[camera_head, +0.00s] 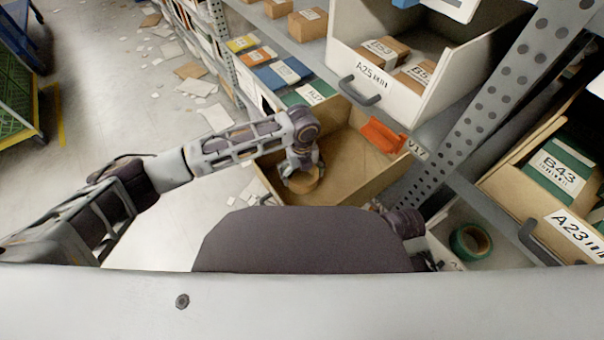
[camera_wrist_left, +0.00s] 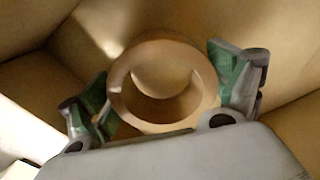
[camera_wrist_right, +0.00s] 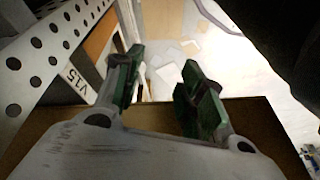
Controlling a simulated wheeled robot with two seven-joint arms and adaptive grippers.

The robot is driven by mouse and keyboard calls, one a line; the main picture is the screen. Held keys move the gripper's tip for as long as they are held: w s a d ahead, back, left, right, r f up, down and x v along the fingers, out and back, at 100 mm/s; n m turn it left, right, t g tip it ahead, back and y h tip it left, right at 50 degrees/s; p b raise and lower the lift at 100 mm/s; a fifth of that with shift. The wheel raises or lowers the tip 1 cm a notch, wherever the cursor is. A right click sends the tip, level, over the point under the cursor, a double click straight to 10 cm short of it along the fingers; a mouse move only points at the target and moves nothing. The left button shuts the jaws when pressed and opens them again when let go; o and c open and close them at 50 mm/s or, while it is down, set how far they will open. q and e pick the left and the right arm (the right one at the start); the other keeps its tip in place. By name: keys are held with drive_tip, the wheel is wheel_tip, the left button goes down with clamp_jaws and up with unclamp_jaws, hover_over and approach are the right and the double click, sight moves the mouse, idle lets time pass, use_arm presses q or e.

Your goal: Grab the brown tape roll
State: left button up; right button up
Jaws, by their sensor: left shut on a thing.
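The brown tape roll (camera_head: 303,180) is inside an open drawer (camera_head: 370,180) with tan inner walls. In the left wrist view the roll (camera_wrist_left: 118,92) shows as a ring between the two green-padded fingers. My left gripper (camera_head: 301,172) reaches down into the drawer and is shut on the roll; in its wrist view the gripper (camera_wrist_left: 170,85) has a finger at each side of it. I cannot tell whether the roll touches the drawer floor. My right gripper (camera_wrist_right: 158,90) is open and empty in its wrist view, with a cardboard-coloured edge below its fingers.
An orange item (camera_head: 381,135) sits at the drawer's far right wall. A green tape roll (camera_head: 470,241) lies at the lower right. A perforated rack post (camera_head: 500,100) rises right of the drawer. Papers litter the floor at left.

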use_arm(q)
wheel_tip(320, 180, up, 9)
drive_tip(key=p, duration=0.2)
drive_tip(key=shift+f, duration=0.15)
use_arm(e)
drive_tip(key=shift+g, duration=0.5)
drive_tip(key=f, duration=0.4)
drive_tip(key=shift+s+d+f, duration=0.1)
drive_tip(key=shift+d, duration=0.3)
